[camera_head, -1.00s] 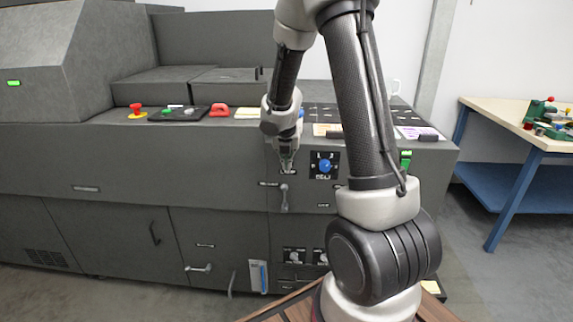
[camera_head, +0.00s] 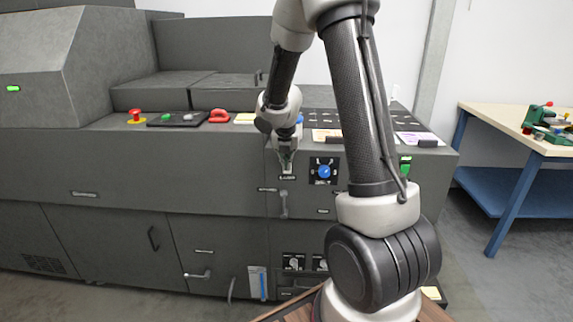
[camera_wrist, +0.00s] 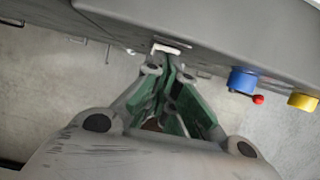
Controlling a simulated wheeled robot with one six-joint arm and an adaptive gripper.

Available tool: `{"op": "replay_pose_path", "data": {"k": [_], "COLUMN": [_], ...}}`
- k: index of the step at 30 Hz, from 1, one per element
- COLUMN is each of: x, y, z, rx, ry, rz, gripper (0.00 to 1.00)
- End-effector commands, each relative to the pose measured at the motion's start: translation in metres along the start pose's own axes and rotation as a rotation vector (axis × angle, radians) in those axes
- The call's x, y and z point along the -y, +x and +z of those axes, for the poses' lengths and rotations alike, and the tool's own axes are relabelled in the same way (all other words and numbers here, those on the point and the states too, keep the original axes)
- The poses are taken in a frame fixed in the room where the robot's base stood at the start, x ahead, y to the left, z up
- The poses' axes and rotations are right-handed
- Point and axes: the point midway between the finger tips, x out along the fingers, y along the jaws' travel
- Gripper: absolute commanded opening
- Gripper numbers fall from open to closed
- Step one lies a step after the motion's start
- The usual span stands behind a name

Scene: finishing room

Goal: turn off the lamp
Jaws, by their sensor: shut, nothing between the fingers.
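My gripper (camera_head: 285,157) is in front of the grey machine's front panel, pointing at it. Its green-lined fingers are together in the wrist view (camera_wrist: 170,72), with nothing seen between them. A small white switch-like part (camera_wrist: 166,48) is on the panel just beyond the fingertips; I cannot tell whether they touch it. In the head view a small label (camera_head: 287,178), too small to read surely, sits just below the fingertips. I cannot tell which control is the lamp's, nor whether a lamp is lit.
A blue rotary knob (camera_head: 323,172) is right of the fingertips, and a lever handle (camera_head: 284,203) is below them. A red mushroom button (camera_head: 135,116) and red handle (camera_head: 219,116) sit on the ledge. A green-lit rocker (camera_head: 405,165) is farther right. A workbench (camera_head: 500,118) stands at the right.

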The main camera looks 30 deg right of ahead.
Motion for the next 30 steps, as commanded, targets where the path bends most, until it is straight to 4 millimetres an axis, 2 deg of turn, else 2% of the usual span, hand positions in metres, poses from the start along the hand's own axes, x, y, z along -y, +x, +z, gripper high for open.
{"op": "replay_pose_path", "data": {"k": [13, 17, 30], "x": [0.000, -0.001, -0.001], "y": [-0.004, -0.013, -0.099], "z": [0.001, 0.002, 0.002], "rx": [0.000, 0.003, 0.003], "ry": [0.000, -0.001, 0.000], "rz": [0.000, 0.001, 0.003], "gripper": [0.00, 0.00, 0.00]}}
